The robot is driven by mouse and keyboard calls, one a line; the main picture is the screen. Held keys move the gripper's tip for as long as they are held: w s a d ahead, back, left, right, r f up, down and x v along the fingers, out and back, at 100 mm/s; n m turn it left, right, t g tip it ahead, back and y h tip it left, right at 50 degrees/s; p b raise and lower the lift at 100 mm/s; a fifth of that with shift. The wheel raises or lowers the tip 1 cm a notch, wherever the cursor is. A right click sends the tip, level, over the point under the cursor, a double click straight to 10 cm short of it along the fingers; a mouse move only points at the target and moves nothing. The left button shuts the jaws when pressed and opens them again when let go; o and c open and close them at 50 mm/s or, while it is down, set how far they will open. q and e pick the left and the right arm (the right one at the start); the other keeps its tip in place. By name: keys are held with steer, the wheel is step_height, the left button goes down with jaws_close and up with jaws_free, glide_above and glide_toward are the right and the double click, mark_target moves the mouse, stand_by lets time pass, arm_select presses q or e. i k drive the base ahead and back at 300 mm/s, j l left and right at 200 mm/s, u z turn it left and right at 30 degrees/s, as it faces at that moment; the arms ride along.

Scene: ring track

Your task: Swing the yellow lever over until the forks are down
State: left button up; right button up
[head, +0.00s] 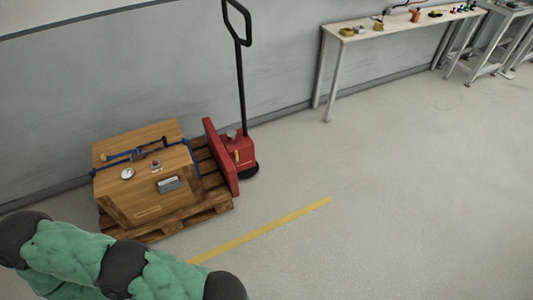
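A red pallet jack (240,153) with a tall black handle (240,85) stands by the wall, left of centre. A small yellow lever (236,156) shows low on its red body, near the foot of the handle. Its forks are hidden under the wooden pallet (217,204), so I cannot tell their height. A wooden crate (150,178) with a blue strap sits on the pallet. My green-padded arm crosses the bottom left corner, in front of the pallet and nearer to me. Neither of my grippers is in view.
A yellow line (262,230) runs along the pale floor in front of the pallet jack. A narrow bench (385,27) with small items stands along the wall at the upper right, with metal stands (500,42) beyond it. The floor at centre and right is clear.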

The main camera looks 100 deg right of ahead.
mark_target(236, 155)
steer(key=z, duration=3.15)
steer(key=i+j+z, duration=0.1)
steer(key=i+z, duration=0.25)
steer(key=i, duration=0.2)
steer(key=i+j+z, duration=0.3)
steer(key=i, duration=0.2)
steer(key=i+j+z, duration=0.35)
steer(key=i+l, duration=0.05)
steer(key=i, duration=0.1)
